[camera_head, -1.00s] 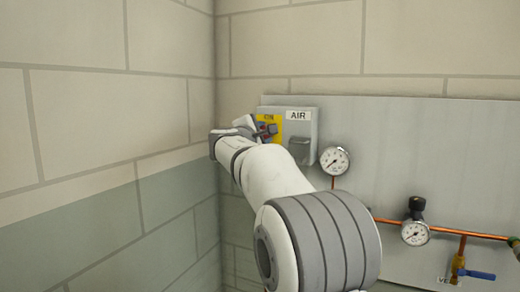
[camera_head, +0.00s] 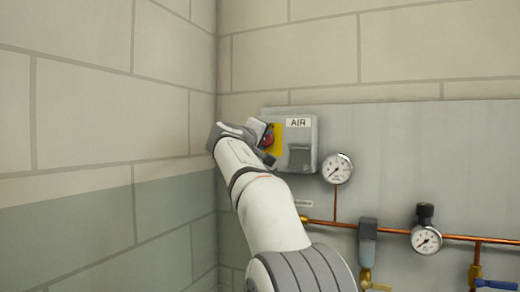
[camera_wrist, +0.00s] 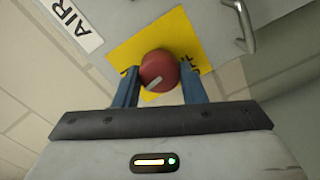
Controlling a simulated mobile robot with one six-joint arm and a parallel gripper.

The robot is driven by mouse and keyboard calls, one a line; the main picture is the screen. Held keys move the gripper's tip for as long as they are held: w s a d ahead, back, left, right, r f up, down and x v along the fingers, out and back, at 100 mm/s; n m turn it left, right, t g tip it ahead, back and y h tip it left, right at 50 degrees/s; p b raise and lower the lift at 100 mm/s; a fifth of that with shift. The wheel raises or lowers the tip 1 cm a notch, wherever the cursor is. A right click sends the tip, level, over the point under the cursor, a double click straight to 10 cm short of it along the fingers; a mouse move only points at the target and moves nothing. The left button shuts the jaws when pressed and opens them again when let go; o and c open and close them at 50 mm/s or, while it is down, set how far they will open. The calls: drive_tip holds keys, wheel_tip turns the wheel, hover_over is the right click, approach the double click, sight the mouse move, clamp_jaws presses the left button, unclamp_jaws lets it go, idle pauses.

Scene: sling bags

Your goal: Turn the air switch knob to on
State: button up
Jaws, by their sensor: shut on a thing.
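The air switch is a grey box (camera_head: 307,133) labelled AIR on the wall panel, with a yellow plate (camera_head: 278,139) and a red knob (camera_head: 268,137). In the wrist view the red knob (camera_wrist: 160,70) carries a pale pointer mark and sits on the yellow plate (camera_wrist: 186,33). My gripper (camera_wrist: 160,84) has its two blue fingers on either side of the knob and is shut on it. In the head view my gripper (camera_head: 265,142) is at the plate, partly hiding the knob. The plate's lettering is mostly covered.
A gauge (camera_head: 337,168), a second gauge (camera_head: 426,239), copper pipe (camera_head: 380,229) and a blue-handled valve (camera_head: 495,285) lie right and below. The bare block wall (camera_head: 95,120) is close on the left.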

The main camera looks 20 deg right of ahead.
drive_tip(key=shift+m+b, duration=0.6)
drive_tip(key=shift+m, duration=0.5)
drive_tip(key=o, duration=1)
drive_tip(key=shift+d, duration=0.1)
drive_tip(key=b+v, duration=0.2)
drive_tip(key=v, duration=0.5)
drive_tip(key=shift+s+a, duration=0.3)
drive_tip(key=shift+a, duration=0.05)
